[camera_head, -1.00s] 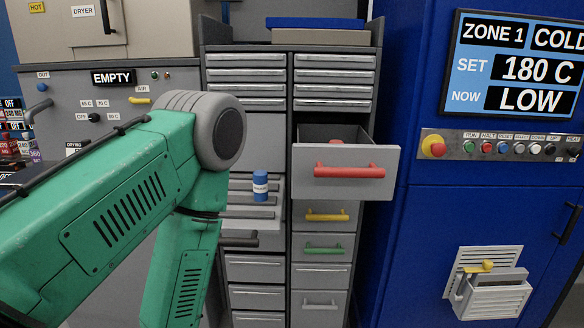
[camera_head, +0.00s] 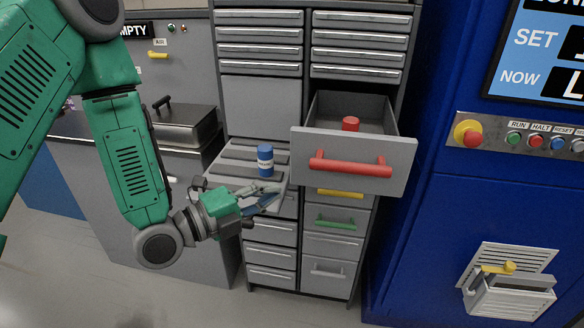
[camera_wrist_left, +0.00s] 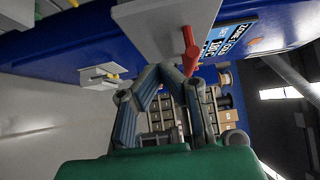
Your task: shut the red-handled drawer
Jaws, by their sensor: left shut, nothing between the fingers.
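The red-handled drawer (camera_head: 355,160) stands pulled out of the grey cabinet in the head view, with a small red object (camera_head: 350,123) inside it. Its red handle (camera_head: 350,164) runs across the front. My left gripper (camera_head: 272,197) is shut and empty, below and to the left of the drawer front, apart from it. In the left wrist view the gripper's fingers (camera_wrist_left: 166,72) meet near the middle, and the red handle (camera_wrist_left: 189,50) shows just beyond and to the right of them. My right gripper is not in view.
Yellow (camera_head: 340,194) and green (camera_head: 335,222) handles sit below the red-handled drawer. A blue machine (camera_head: 430,200) stands to the right.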

